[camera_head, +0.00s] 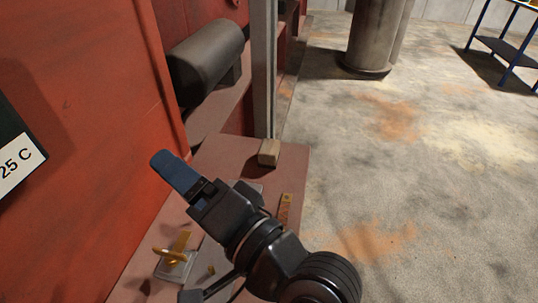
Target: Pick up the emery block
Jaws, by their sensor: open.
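A small tan block (269,152), which looks like the emery block, sits on the reddish-brown ledge (290,168) at the foot of a grey upright post. My gripper (170,168) is in the middle left of the view, above the ledge, with its blue end pointing up and left toward the red panel. It is open and apart from the block, which lies to its right and a little higher in the picture. The gap between the fingers is hidden by the side-on angle.
The grey post (263,70) rises right behind the block. A red panel (90,110) and dark cylinder (205,62) stand left. A brass fitting (175,252) and brass strip (285,209) lie on the ledge. Open concrete floor (430,190) is at right.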

